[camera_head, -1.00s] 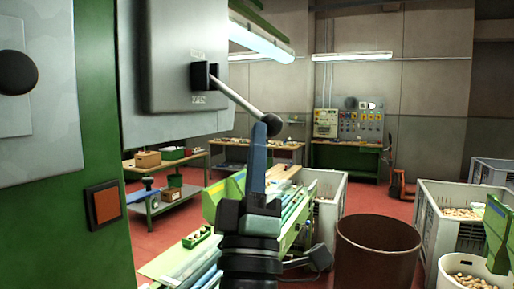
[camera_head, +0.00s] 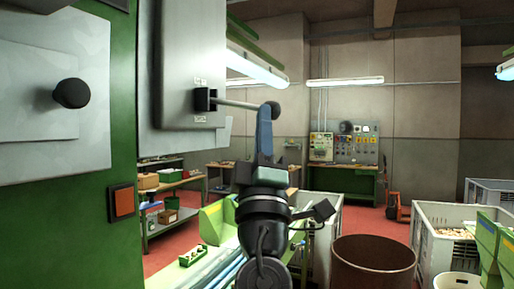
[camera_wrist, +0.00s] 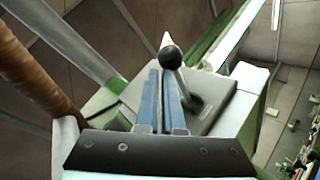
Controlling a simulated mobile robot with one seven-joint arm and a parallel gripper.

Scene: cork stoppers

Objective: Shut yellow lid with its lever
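No yellow surface shows on the lid. A grey box-like lid or panel (camera_head: 180,60) hangs at the upper left in the head view and carries a lever (camera_head: 235,104) with a black ball knob (camera_head: 270,109). The lever points right, tilted slightly down. My gripper (camera_head: 264,112) is upright, its blue fingertips at the knob end. In the wrist view, the two blue fingers (camera_wrist: 161,75) lie close together with only a thin gap and nothing visible between them. The knob (camera_wrist: 171,57) and rod (camera_wrist: 184,88) are just right of the fingers; contact is unclear.
A green cabinet (camera_head: 60,230) with another black knob (camera_head: 72,93) and an orange square (camera_head: 122,202) fills the left. A brown barrel (camera_head: 373,265) and grey crates (camera_head: 440,215) stand at lower right. Workbenches (camera_head: 340,178) line the back.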

